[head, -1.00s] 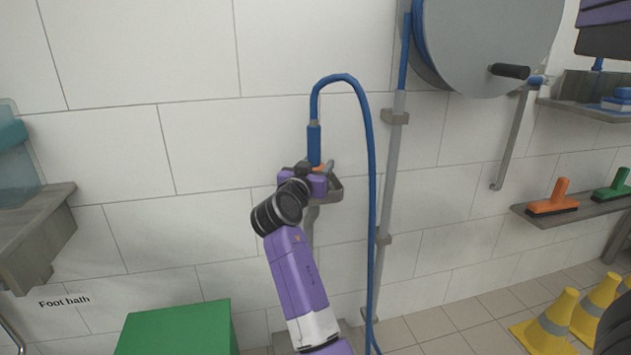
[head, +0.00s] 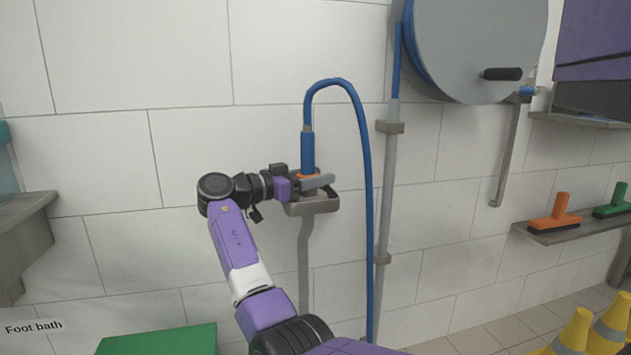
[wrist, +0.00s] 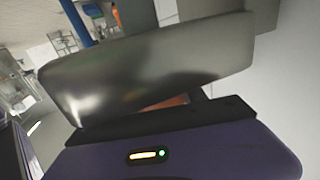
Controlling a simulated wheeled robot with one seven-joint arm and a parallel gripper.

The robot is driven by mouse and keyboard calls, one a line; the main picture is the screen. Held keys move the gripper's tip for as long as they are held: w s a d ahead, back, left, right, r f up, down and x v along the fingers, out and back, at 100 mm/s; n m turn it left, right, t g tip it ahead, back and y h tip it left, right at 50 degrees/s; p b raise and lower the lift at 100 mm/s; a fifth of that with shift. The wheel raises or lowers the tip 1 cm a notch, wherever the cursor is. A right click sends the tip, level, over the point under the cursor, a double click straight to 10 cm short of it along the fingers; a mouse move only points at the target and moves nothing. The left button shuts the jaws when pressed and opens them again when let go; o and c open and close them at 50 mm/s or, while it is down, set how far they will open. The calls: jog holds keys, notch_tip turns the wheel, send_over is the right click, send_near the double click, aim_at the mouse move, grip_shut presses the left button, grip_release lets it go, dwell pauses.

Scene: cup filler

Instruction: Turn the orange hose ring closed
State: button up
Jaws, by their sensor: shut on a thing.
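The orange hose ring (head: 308,175) is at the base of the upright blue hose end (head: 308,150), just above a grey wall bracket (head: 314,205). My gripper (head: 316,183) reaches it from the left, with its grey fingers around the ring. It is shut on the ring, and the fingers hide much of it. In the wrist view a sliver of orange (wrist: 165,104) shows behind the large grey finger (wrist: 160,75). How far the ring is turned cannot be told.
The blue hose (head: 364,200) loops over and hangs right of the bracket, near a grey pipe (head: 388,190). A hose reel (head: 480,45) is at upper right. A green box (head: 160,341) stands lower left.

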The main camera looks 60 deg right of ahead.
jog(key=shift+s+f+m+g, duration=0.1)
jog(key=shift+m+g, duration=0.2)
jog(key=shift+g, duration=0.1)
dwell(0.4)
jog(key=o, duration=1.4)
jog(key=shift+c, duration=0.2)
jog(key=shift+a, duration=0.1)
jog(key=shift+w+a, duration=0.25)
jog(key=shift+w, duration=0.1)
jog(key=p+v, duration=0.2)
jog(key=v, duration=0.3)
jog(key=shift+w+a+r, duration=0.1)
jog(key=shift+r, duration=0.15)
jog(key=shift+v, duration=0.8)
jog(key=shift+f, duration=0.1)
